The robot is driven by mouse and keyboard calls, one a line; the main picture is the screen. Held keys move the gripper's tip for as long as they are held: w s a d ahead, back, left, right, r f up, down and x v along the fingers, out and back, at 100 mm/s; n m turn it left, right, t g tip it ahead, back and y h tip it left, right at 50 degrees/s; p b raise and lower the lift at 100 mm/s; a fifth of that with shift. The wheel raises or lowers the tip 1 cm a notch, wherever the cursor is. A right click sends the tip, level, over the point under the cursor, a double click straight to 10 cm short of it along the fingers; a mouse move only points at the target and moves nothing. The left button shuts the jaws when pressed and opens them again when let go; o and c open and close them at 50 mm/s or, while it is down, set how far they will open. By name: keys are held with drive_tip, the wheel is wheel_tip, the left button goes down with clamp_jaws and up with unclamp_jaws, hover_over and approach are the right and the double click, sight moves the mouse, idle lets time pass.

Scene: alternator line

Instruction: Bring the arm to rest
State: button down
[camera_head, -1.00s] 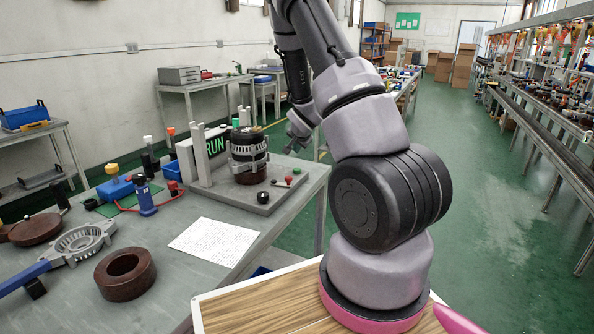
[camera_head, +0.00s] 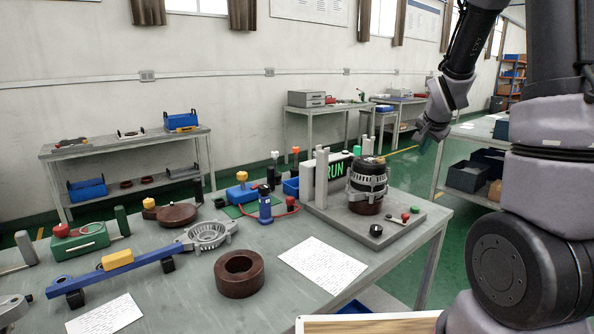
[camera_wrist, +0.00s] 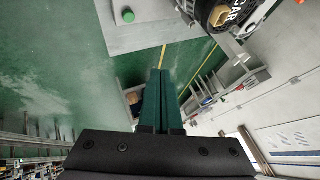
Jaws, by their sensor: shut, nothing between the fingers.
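My arm stands at the right side of the head view, bent, with its forearm reaching up and over. My gripper (camera_head: 428,133) hangs at the arm's end, above and to the right of the workbench. In the wrist view its two dark green fingers (camera_wrist: 160,100) lie together, shut with nothing between them. The fingers touch nothing that I can see. The upper part of the arm is cut off by the picture's top edge.
The grey workbench (camera_head: 190,285) bears an alternator (camera_head: 367,185) on a grey test stand (camera_head: 385,236), with a RUN display (camera_head: 335,171) beside it. A brown ring (camera_head: 239,274) and papers (camera_head: 322,262) lie nearer. Green floor (camera_head: 455,262) is free right of the bench.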

drive_tip(key=s+a+r+n+y, duration=0.1)
drive_tip(key=s+a+r, duration=0.3)
drive_tip(key=s, duration=0.5)
drive_tip(key=s+a+r+n+y, duration=0.1)
drive_tip(key=s+a+r+n, duration=0.2)
drive_tip(key=s, duration=0.6)
drive_tip(key=s+a+r+n+y, duration=0.1)
drive_tip(key=s+a+r+n, duration=0.2)
drive_tip(key=s+a+r, duration=0.3)
drive_tip(key=s+r, duration=0.2)
drive_tip(key=s, duration=0.2)
drive_tip(key=shift+a+g+y, duration=0.2)
drive_tip(key=shift+g+y, duration=0.2)
idle(0.5)
